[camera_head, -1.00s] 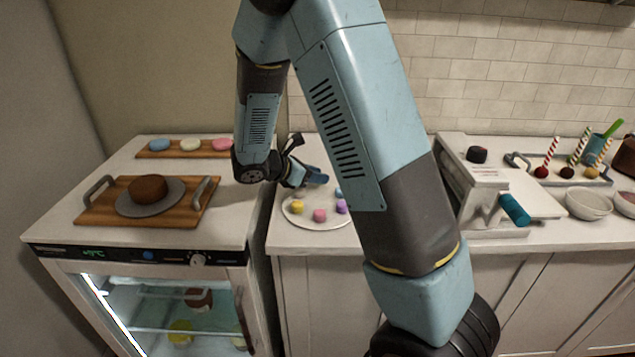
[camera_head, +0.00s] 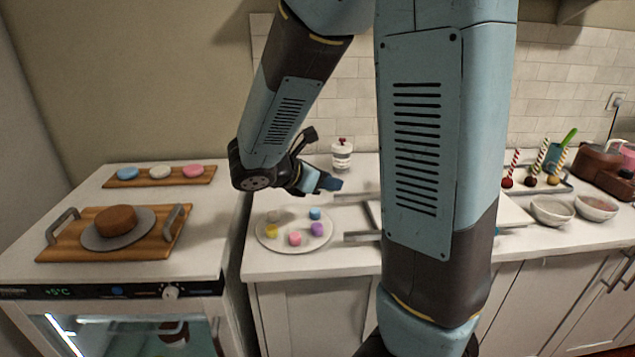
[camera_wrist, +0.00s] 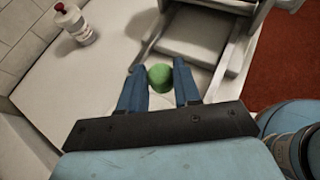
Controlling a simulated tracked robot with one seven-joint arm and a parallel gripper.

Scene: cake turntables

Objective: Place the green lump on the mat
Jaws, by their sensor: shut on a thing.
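The green lump (camera_wrist: 160,76) is a small rounded piece, seen in the wrist view between the two blue fingertips of my gripper (camera_wrist: 160,84). My gripper is shut on it and holds it over the pale counter. In the head view, my gripper (camera_head: 326,184) shows to the right of and behind the round plate, and the lump cannot be made out there. I cannot make out for certain which surface is the mat.
The round plate (camera_head: 267,236) holds several coloured lumps. A red-capped bottle (camera_head: 342,156) stands behind my gripper; it also shows in the wrist view (camera_wrist: 75,25). A cake board (camera_head: 62,248) is at left. A tray with striped sticks and bowls (camera_head: 552,210) are at right.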

